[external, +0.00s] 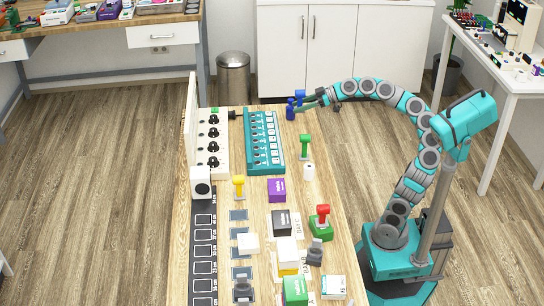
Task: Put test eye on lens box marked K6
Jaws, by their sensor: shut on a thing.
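My gripper (309,100) is at the far end of the table, right of the teal rack. It is shut on a small blue piece (290,111), held near the table's far right edge; whether it touches the table I cannot tell. Similar small upright pieces are green (305,143), yellow (238,184) and red (322,212); the red one stands on a green box (322,229). Which piece is the test eye is not clear. Boxes include a purple one (277,190), a black one (282,222) and a green one (295,290). Their marks, including K6, are too small to read.
The teal rack (264,142) and a white panel with black knobs (211,142) fill the table's far left. A white box with a dark lens (201,183) stands at the left edge. White boxes (287,249) crowd the near part. Bare wood shows at the far right.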

